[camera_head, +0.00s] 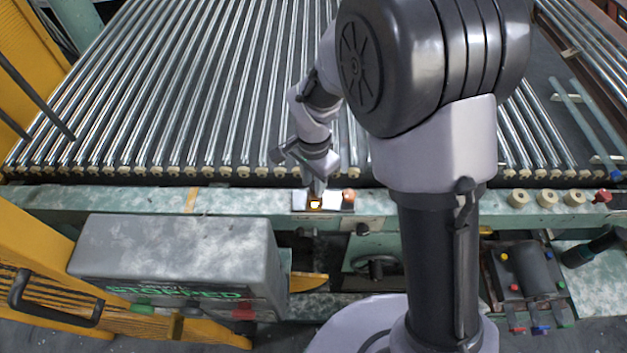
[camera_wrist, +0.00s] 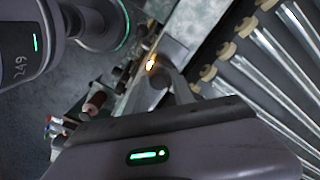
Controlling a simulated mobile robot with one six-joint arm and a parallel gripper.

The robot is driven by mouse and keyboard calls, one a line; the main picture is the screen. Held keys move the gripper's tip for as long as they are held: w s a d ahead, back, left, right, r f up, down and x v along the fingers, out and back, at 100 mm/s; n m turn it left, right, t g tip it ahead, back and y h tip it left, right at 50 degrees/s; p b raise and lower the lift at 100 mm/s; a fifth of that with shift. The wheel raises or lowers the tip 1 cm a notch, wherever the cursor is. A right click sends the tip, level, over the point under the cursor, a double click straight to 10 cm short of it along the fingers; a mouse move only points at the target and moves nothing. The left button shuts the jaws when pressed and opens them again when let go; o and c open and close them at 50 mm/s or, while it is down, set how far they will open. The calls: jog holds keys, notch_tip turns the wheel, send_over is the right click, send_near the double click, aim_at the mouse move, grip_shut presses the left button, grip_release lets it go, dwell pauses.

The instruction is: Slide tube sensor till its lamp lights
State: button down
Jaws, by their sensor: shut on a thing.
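The tube sensor (camera_head: 314,205) is a small block with a bright yellow-orange glow, on a shiny metal plate (camera_head: 335,201) on the green rail. The glow also shows in the wrist view, on the sensor's lamp (camera_wrist: 151,64). My gripper (camera_head: 317,189) reaches down onto the sensor from above and is shut on it. In the wrist view my gripper (camera_wrist: 170,84) is beside the lamp, and its body hides part of the sensor. A round copper-coloured part (camera_head: 348,196) sits just right of the sensor on the plate.
A grey box (camera_head: 180,255) with green lettering stands in front on the left. Several tan rings (camera_head: 547,198) and a red knob (camera_head: 602,196) are on the rail at right.

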jog(key=shift+d, duration=0.3)
jog(key=c, duration=1.2)
grip_release()
jog(key=shift+r, duration=0.1)
jog(key=shift+r, duration=0.2)
jog(key=r+p, duration=0.2)
jog(key=r, duration=0.6)
jog(key=r+p, duration=0.2)
jog(key=r, duration=0.7)
jog(key=shift+s, duration=0.2)
